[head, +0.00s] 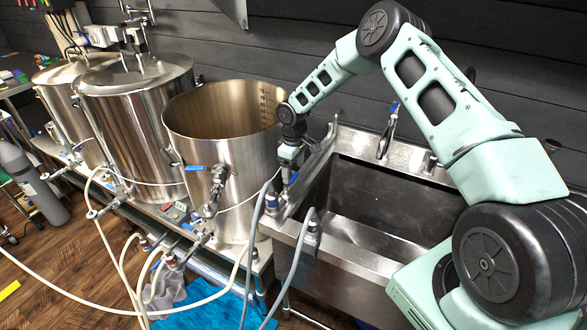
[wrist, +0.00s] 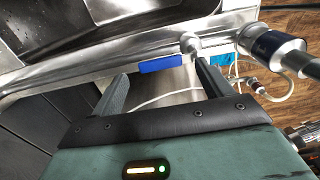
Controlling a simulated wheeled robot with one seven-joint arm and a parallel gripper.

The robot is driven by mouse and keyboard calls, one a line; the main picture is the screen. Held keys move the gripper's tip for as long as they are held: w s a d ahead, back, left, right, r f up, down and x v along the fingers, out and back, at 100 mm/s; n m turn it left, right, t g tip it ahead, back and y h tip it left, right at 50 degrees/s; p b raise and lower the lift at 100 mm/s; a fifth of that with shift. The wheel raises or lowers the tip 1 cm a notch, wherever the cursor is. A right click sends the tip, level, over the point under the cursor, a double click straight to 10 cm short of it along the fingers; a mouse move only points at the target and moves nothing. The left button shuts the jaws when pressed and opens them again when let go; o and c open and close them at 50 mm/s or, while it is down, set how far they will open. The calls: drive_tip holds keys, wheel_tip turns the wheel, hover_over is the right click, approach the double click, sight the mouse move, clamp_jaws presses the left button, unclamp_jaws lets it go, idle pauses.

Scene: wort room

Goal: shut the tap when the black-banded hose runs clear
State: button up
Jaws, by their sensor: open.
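In the wrist view a tap with a blue lever (wrist: 160,64) lies just ahead of my gripper (wrist: 161,72), between its two spread fingers. The fingers are open and hold nothing. In the head view my gripper (head: 290,172) points down at the sink's left edge, just right of the open steel kettle. One grey hose (head: 258,215) ends there at a blue-banded fitting (head: 272,202), which also shows large in the wrist view (wrist: 273,42). A second grey hose (head: 298,258) hooks over the sink's front rim. I cannot make out a black band, or any flow.
The steel sink (head: 350,250) is to the right, its basin empty. Several pale hoses (head: 105,235) loop down at the front left. A blue cloth (head: 205,311) lies below.

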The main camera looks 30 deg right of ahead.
sight(294, 178)
drive_tip(key=shift+f, duration=1.05)
drive_tip(key=c, duration=1.4)
